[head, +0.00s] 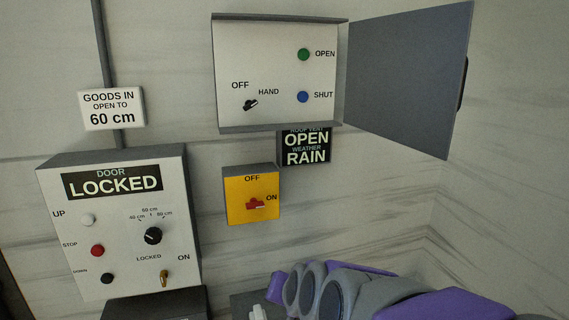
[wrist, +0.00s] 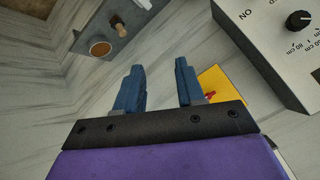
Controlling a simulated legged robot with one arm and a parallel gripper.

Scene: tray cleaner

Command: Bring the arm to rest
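My gripper (wrist: 157,82) shows in the wrist view with its two blue fingers apart and nothing between them. Part of my purple and grey arm (head: 340,290) shows low in the head view, right of centre. My gripper's fingers cannot be made out there. In the wrist view the fingers stand out in front of the pale wall, and the distance to the wall is hard to tell.
A yellow switch box (head: 240,212), a door panel reading LOCKED (head: 65,215) and a white control box (head: 260,50) are on the wall. The control box's grey door (head: 405,80) hangs open. A grey shelf (wrist: 92,40) holds a round brown-topped item.

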